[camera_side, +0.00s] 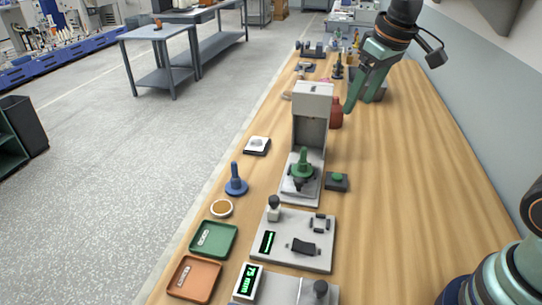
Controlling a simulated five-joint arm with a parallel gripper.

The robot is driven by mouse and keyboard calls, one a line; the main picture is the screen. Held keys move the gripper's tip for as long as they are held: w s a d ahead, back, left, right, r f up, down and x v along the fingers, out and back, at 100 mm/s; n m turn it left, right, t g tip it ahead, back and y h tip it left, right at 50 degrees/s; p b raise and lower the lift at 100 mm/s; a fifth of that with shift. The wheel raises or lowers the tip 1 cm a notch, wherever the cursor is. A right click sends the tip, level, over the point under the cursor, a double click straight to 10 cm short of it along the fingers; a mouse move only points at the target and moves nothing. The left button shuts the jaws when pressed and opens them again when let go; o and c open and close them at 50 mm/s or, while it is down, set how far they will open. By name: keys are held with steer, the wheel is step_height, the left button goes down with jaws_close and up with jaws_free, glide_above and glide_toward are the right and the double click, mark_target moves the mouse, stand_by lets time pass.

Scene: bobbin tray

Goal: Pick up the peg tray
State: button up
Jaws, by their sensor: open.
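No tray with pegs standing in it can be made out for certain. Two shallow trays lie at the near left of the bench: a green tray (230,246) and an orange tray (178,290), each with a small pale labelled piece inside. A dark low holder (312,49) with upright parts stands at the far end, too small to tell what it is. My gripper (357,98) is open at the upper right, beside the red bottle (336,113), fingers pointing down. It is well away from both shallow trays. Whether anything stands between its fingers is unclear.
A grey press-like stand (312,100) with a green knobbed part (302,165) stands mid-bench. A blue peg-shaped piece (236,183) and a round cup (221,208) are left of it. Gauge plates (290,258) lie nearer. The bench's right side is mostly clear.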

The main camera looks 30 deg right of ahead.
steer(key=w+a+f+n+g, duration=0.15)
steer(key=w+f, duration=0.25)
steer(key=w, duration=0.4)
steer(key=g, duration=0.2)
glide_above(303, 161)
steer(key=shift+n, duration=0.35)
steer(key=f, duration=0.6)
steer(key=shift+w+d+f, duration=0.15)
steer(key=shift+w+f, duration=0.1)
steer(key=shift+w, duration=0.1)
step_height(303, 161, down, 7)
steer(key=shift+f, duration=0.1)
steer(key=shift+d+f, duration=0.15)
steer(key=shift+f, duration=2.5)
jaws_close()
